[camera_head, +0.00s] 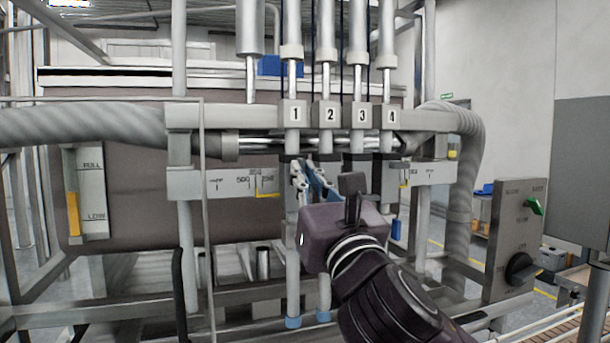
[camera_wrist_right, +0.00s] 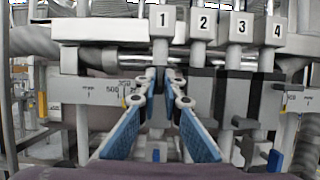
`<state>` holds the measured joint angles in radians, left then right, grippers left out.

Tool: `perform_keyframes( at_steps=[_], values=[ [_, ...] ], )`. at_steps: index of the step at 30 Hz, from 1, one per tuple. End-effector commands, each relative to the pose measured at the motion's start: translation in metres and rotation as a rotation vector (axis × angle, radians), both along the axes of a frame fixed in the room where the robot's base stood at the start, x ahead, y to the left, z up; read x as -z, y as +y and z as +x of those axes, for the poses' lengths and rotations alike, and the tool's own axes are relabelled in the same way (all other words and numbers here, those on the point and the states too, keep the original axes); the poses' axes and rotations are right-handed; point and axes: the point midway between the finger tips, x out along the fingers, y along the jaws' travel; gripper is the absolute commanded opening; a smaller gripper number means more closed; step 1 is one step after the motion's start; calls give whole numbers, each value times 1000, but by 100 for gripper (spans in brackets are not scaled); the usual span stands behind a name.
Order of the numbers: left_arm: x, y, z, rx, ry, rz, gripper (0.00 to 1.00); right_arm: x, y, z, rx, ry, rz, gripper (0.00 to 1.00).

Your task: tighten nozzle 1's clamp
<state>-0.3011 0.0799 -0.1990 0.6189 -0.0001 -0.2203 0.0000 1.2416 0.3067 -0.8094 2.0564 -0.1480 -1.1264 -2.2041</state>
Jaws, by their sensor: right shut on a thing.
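Nozzle 1 (camera_head: 293,265) is a grey vertical tube with a blue tip, below the block marked 1 (camera_head: 293,114); that block also shows in the right wrist view (camera_wrist_right: 162,20). My right gripper (camera_head: 303,178) reaches in from the lower right, at the upper part of nozzle 1. In the right wrist view its two blue-padded fingers (camera_wrist_right: 162,80) converge on the nozzle below block 1. It is shut on nozzle 1's clamp, which the fingers mostly hide. My left gripper is not in view.
Nozzles 2, 3 and 4 stand close on the right, under blocks 2 (camera_head: 328,115), 3 (camera_head: 361,115) and 4 (camera_head: 392,116). A scale plate (camera_head: 228,183) lies left of nozzle 1. A control box (camera_head: 518,240) with a green switch and black knob stands at the right.

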Motion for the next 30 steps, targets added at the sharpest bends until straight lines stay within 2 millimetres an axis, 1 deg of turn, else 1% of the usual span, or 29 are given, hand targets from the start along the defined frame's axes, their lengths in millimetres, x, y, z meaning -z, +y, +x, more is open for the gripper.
perform_keyframes(
  at_steps=[5, 11, 17, 30],
  values=[
    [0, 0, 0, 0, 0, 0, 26, 0, 0, 0, 0, 7, 20, 0],
    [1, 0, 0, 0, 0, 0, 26, 0, 2, 0, -1, 33, 102, 0],
    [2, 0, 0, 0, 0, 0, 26, 0, 3, -1, -4, 81, 250, 0],
    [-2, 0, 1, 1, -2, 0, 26, -2, 5, -2, -3, 212, 648, 0]
  ],
)
